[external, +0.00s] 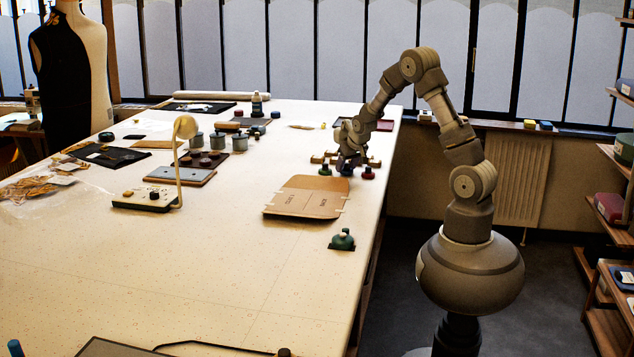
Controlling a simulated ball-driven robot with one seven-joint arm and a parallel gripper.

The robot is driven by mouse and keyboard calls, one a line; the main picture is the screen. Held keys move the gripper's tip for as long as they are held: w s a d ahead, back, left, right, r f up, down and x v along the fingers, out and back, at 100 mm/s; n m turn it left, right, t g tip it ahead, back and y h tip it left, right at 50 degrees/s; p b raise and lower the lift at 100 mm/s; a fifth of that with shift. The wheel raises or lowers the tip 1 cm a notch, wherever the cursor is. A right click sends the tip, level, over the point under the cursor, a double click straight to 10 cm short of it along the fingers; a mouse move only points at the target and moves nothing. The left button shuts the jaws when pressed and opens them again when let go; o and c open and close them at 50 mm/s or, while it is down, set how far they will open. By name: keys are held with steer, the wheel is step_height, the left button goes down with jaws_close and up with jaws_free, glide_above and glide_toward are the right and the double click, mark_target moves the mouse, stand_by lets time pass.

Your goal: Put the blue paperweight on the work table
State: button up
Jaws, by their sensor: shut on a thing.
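My gripper (349,160) is at the far right part of the large pale work table (230,275), low over its top. It is shut on a small dark blue thing, which looks like the blue paperweight (346,169). The gripper hides much of it, and I cannot tell whether its underside touches the table. A green weight (325,170) is just left of it and a red weight (368,174) just right.
A brown card pattern (307,198) lies in front of the gripper, with a green weight (342,240) nearer. A lamp (180,160) and grey tins (239,142) stand left. The table's near middle is clear.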

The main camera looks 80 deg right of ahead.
steer(key=shift+f, duration=0.25)
steer(key=o, duration=1.2)
steer(key=shift+f, duration=0.15)
steer(key=shift+o, duration=0.2)
steer(key=shift+r, duration=0.25)
steer(key=p+v, duration=0.4)
steer(key=v, duration=0.8)
